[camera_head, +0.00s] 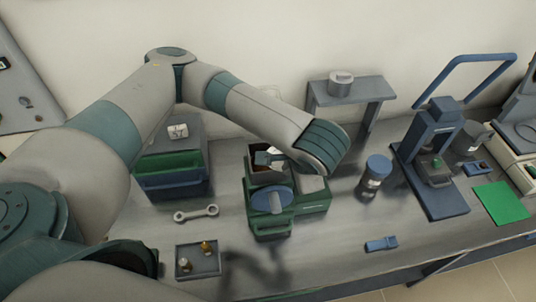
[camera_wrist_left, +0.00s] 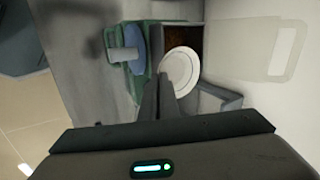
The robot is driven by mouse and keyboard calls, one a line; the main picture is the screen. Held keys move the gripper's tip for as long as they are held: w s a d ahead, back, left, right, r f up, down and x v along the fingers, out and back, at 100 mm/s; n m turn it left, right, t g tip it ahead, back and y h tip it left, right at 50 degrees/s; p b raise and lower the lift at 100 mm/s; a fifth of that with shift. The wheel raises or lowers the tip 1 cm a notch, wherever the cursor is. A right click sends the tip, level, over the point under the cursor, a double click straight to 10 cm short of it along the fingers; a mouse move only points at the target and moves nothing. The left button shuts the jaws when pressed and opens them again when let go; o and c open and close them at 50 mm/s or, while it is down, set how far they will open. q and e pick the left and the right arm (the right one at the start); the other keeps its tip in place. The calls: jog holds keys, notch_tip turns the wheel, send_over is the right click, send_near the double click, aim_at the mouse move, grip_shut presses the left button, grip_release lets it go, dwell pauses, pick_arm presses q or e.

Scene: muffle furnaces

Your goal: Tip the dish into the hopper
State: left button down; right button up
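A white round dish (camera_wrist_left: 180,70) shows in the left wrist view, over the opening of the hopper (camera_wrist_left: 186,34), whose inside is dark brown. The two fingers of my left gripper (camera_wrist_left: 164,92) are close together at the dish's rim, shut on it. In the head view my left arm reaches in from the left, and its wrist hides most of the gripper. The hopper (camera_head: 251,167) tops a green and grey machine (camera_head: 268,224) with a blue round part on its front. I cannot tell whether anything is in the dish. My right gripper is not in view.
A dark shelf (camera_head: 352,93) bears a grey pot. A blue-capped jar (camera_head: 373,176) and a blue press (camera_head: 433,165) stand right of the machine. A wrench (camera_head: 196,213) and small tray (camera_head: 198,261) lie left. A green-fronted box (camera_head: 172,170) stands behind them.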

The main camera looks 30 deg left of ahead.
pick_arm(q)
jog(key=shift+r, duration=2.5)
